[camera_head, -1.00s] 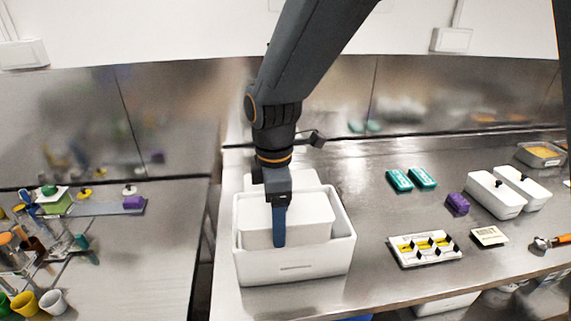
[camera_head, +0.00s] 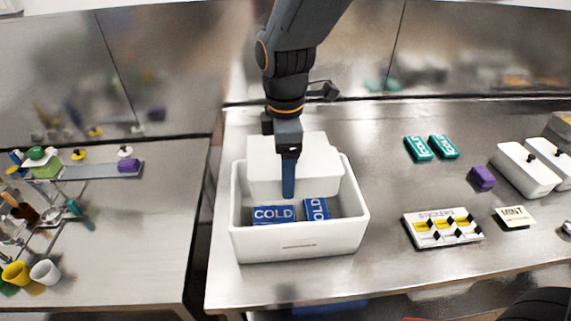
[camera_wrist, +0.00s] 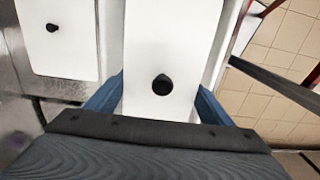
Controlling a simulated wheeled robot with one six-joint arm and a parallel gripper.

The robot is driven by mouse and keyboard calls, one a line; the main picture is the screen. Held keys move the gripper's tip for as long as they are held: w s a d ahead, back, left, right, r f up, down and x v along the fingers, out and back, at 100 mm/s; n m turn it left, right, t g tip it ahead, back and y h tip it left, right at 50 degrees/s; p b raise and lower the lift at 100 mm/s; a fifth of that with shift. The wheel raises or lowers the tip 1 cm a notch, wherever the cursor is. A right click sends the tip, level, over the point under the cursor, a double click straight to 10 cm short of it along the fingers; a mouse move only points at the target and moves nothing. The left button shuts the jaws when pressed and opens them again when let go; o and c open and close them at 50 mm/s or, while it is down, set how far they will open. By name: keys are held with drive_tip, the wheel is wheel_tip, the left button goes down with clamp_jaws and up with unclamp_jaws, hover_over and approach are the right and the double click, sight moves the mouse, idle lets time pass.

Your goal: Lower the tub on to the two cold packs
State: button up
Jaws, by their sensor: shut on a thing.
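The white tub (camera_head: 262,178) is held by my gripper (camera_head: 288,192) over the back part of the open white box (camera_head: 300,243). My gripper is shut on it, with one blue finger showing down its front. Two blue cold packs, the left one (camera_head: 273,215) and the right one (camera_head: 316,209), lie inside the box, in front of and below the tub in the head view. The tub's underside and its exact height above the packs are hidden. In the wrist view the tub's white lid (camera_wrist: 150,45) with a dark knob lies between the blue fingers.
Cluttered bench stands left, across a gap.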

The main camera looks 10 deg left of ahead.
drive_tip(key=shift+f+b, duration=4.35)
drive_tip(key=shift+f, duration=1)
drive_tip(key=shift+f, duration=0.55)
drive_tip(key=o, duration=1.7)
drive_tip(key=shift+o, duration=0.3)
drive_tip(key=shift+r+p, duration=6.5)
drive_tip(key=shift+r, duration=1.55)
drive_tip(key=shift+s+f, duration=0.1)
